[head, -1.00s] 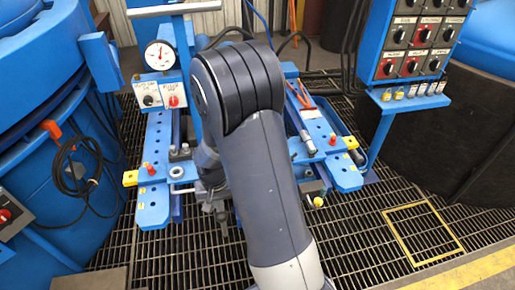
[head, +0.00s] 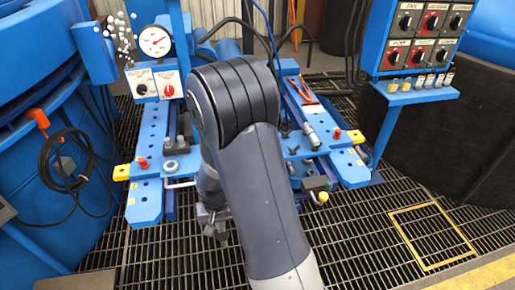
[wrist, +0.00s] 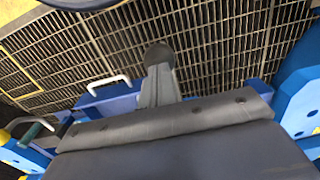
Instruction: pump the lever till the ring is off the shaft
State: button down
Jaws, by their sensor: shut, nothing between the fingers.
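My gripper (head: 214,222) hangs low at the front of the blue press frame (head: 148,200), partly behind my arm. It also shows in the wrist view (wrist: 159,68), shut and empty above the floor grating. A short handle with a yellow knob (head: 322,197) stands out at the front right of the frame, apart from my gripper. I cannot tell whether it is the pump lever. The round pressure gauge (head: 154,41) stands at the back left, its needle too small to read. My arm covers the frame's middle. I cannot make out the ring or the shaft.
A switch box (head: 155,84) sits below the gauge. A switch panel (head: 428,35) with a shelf of small bottles stands at right. A dark round vat (head: 450,145) is beyond it. A blue tank (head: 30,150) with a coiled hose is at left. The front grating is clear.

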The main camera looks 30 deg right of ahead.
notch_tip(320, 180, up, 10)
jog(key=w+p, duration=0.2)
jog(key=p, duration=0.6)
jog(key=shift+d+f+p, duration=0.15)
jog(key=shift+d+p, duration=0.2)
jog(key=shift+p, duration=0.05)
jog(key=shift+w, duration=0.1)
notch_tip(320, 180, up, 5)
jog(key=p, duration=0.4)
